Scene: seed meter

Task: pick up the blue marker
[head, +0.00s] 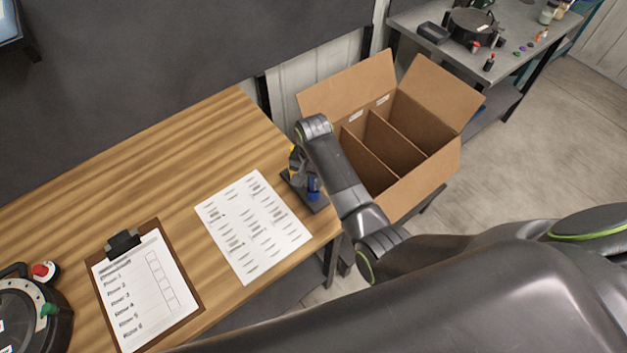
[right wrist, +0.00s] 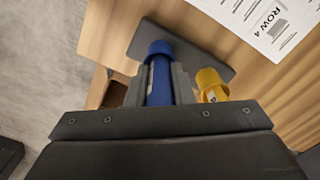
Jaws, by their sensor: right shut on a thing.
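The blue marker (right wrist: 160,82) stands between the two fingers of my right gripper (right wrist: 160,88) in the right wrist view, and the gripper is shut on it. In the head view the blue marker (head: 313,185) shows small at the table's right end, partly hidden by my right gripper (head: 306,180) and arm. A yellow marker (right wrist: 211,84) stands beside the gripper, apart from the blue one. Both are over a dark flat base (right wrist: 205,60); the lower end of the blue marker is hard to make out. My left gripper is not in view.
A printed sheet (head: 252,226) and a clipboard (head: 130,250) lie on the wooden table (head: 150,150). A round dark device (head: 22,318) is at the far left. An open divided cardboard box (head: 437,170) stands right of the table. A grey bench (head: 505,60) is behind.

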